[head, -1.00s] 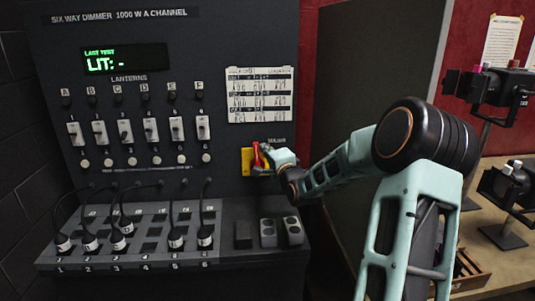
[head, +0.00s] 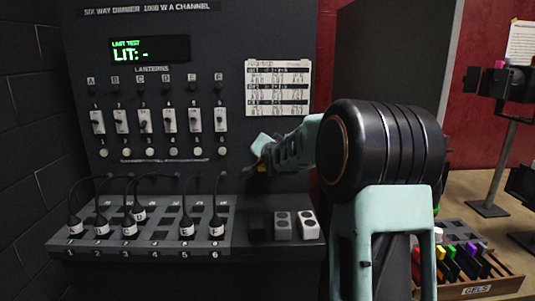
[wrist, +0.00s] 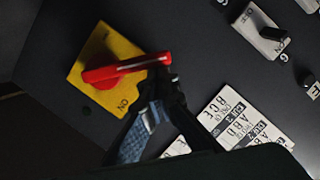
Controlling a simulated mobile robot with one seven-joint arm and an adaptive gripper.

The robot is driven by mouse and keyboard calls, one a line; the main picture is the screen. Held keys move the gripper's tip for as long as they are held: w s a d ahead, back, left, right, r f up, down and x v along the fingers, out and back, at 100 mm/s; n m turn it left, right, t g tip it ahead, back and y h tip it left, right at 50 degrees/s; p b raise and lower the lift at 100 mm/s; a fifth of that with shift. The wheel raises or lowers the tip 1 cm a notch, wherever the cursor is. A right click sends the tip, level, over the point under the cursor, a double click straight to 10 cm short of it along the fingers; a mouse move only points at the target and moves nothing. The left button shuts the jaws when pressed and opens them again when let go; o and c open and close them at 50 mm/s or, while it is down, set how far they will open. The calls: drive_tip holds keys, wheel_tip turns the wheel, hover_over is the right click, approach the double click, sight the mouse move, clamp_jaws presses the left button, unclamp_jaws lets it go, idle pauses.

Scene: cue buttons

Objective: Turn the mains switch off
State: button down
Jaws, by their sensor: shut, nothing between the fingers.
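The mains switch has a yellow plate (wrist: 92,62) and a red handle (wrist: 112,70), both clear in the wrist view. The handle lies across the plate and points to the right there. The word ON is printed on the plate below the handle. My gripper (wrist: 165,80) is shut and empty, its dark fingertips right at the handle's free end. I cannot tell if they touch it.
The dark dimmer panel (head: 240,40) carries a display (head: 149,50) reading LIT: -. Slider switches (head: 158,121) stand left of my gripper. Below, cables plug into a sloped patch shelf (head: 160,230). A printed card (head: 278,87) is above; a gel box (head: 470,275) stands right.

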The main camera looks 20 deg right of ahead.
drive_tip(key=shift+w+a+f+n+g+h, duration=0.15)
drive_tip(key=shift+a+f+n+h, duration=0.2)
drive_tip(key=shift+a+f+n, duration=0.35)
drive_tip(key=shift+w+a+f+n+g+h, duration=0.2)
drive_tip(key=shift+a+f+n+h, duration=0.15)
drive_tip(key=shift+f+n, duration=0.45)
drive_tip(key=shift+w+a+f+n+g+h, duration=0.15)
drive_tip(key=shift+a+f+n+h, duration=0.15)
drive_tip(key=shift+a+f+n, duration=0.5)
drive_tip(key=shift+d+r, duration=0.15)
drive_tip(key=shift+d, duration=0.05)
